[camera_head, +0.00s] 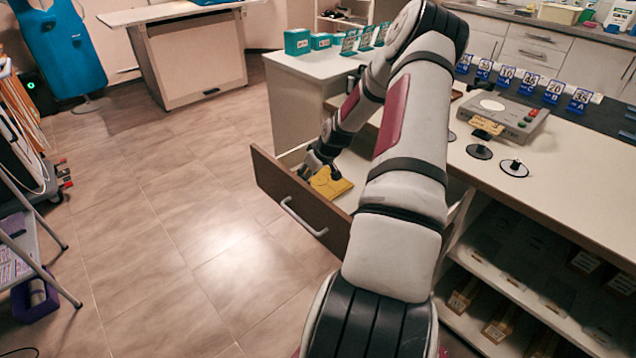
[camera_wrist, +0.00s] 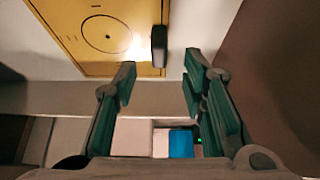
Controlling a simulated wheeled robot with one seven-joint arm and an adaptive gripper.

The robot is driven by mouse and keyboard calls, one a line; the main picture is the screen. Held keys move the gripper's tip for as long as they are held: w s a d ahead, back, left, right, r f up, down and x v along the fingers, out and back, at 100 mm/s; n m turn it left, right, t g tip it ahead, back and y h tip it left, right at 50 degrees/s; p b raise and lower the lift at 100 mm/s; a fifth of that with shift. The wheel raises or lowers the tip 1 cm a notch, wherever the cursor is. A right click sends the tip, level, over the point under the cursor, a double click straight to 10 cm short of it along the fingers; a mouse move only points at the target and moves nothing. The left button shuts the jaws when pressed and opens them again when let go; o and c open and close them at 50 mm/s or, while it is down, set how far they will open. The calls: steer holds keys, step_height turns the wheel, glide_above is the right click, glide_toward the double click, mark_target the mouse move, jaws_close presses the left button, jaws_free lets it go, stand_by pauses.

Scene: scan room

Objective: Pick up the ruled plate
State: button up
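A flat yellow plate (camera_head: 331,183) lies in the open drawer (camera_head: 290,196). In the wrist view the yellow plate (camera_wrist: 88,38) shows a thin drawn circle with small marks and a bright glare spot. A dark upright tab or knob (camera_wrist: 159,46) stands at the plate's right edge. I cannot tell for sure that this is the ruled plate. My gripper (camera_head: 312,172) is at the drawer, close to the plate. In the wrist view my gripper (camera_wrist: 160,78) is open, its two fingers apart, with the dark tab ahead of the gap and nothing held.
Drawer walls are close around my gripper. The counter (camera_head: 560,185) to the right holds a grey device (camera_head: 505,115), dark discs and blue number stands (camera_head: 528,83). Shelves with boxes are below. The floor (camera_head: 180,220) left of the drawer is clear.

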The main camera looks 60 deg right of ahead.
mark_target(319, 177)
steer(key=x, duration=0.5)
steer(key=shift+f+b, duration=0.15)
steer(key=shift+b, duration=0.25)
steer(key=shift+c, duration=0.5)
jaws_close()
